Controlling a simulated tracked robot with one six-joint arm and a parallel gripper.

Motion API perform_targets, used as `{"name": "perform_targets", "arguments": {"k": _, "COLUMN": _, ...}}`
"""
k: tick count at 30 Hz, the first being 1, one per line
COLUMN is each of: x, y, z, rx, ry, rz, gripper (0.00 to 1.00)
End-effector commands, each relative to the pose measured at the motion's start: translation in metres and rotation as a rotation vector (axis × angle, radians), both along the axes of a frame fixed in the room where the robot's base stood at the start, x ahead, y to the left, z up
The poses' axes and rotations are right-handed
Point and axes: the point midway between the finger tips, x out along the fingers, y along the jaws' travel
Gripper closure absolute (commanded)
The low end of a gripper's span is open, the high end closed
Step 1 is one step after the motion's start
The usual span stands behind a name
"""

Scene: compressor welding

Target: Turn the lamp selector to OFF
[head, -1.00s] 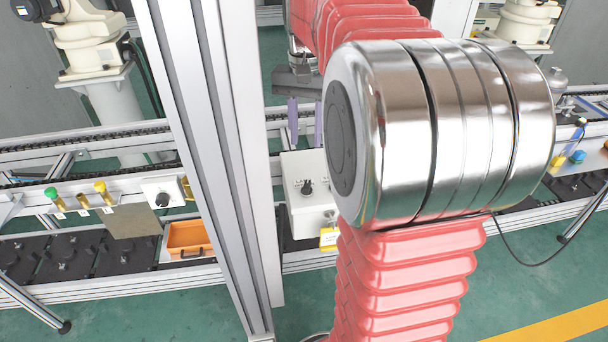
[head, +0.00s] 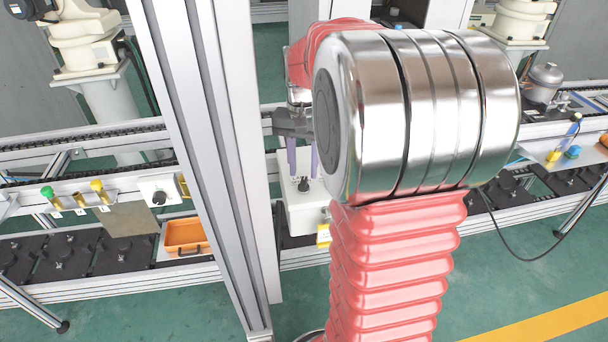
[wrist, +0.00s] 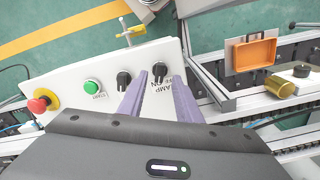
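The white control box (head: 305,215) stands behind the aluminium post, and its panel (wrist: 70,90) fills the left of the wrist view. The black lamp selector (wrist: 160,74), with a partly hidden LAMP label beside it, sits at the panel's right end. My gripper (wrist: 160,77) is open, with one purple finger on each side of this knob and a small gap visible on both sides. In the head view my gripper (head: 303,174) points down at a black knob (head: 303,185) on the box. Which position the selector points to I cannot tell.
Beside it on the panel are another black knob (wrist: 124,80), a green button (wrist: 91,88) and a red emergency stop (wrist: 40,104). A yellow padlock-like piece (wrist: 130,34) is at the box's edge. An orange tray (head: 187,236) lies left of the aluminium post (head: 215,150).

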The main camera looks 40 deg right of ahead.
Motion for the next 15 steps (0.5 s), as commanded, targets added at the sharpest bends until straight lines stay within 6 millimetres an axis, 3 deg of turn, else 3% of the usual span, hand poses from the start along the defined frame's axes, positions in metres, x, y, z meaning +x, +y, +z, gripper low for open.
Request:
{"name": "perform_targets", "arguments": {"k": 6, "x": 0.0, "y": 0.0, "z": -0.026, "rx": 0.001, "ry": 0.001, "rz": -0.001, "gripper": 0.69}}
{"name": "perform_targets", "arguments": {"k": 15, "x": 0.0, "y": -0.001, "z": -0.033, "rx": 0.0, "ry": 0.0, "rz": -0.001, "gripper": 0.69}}
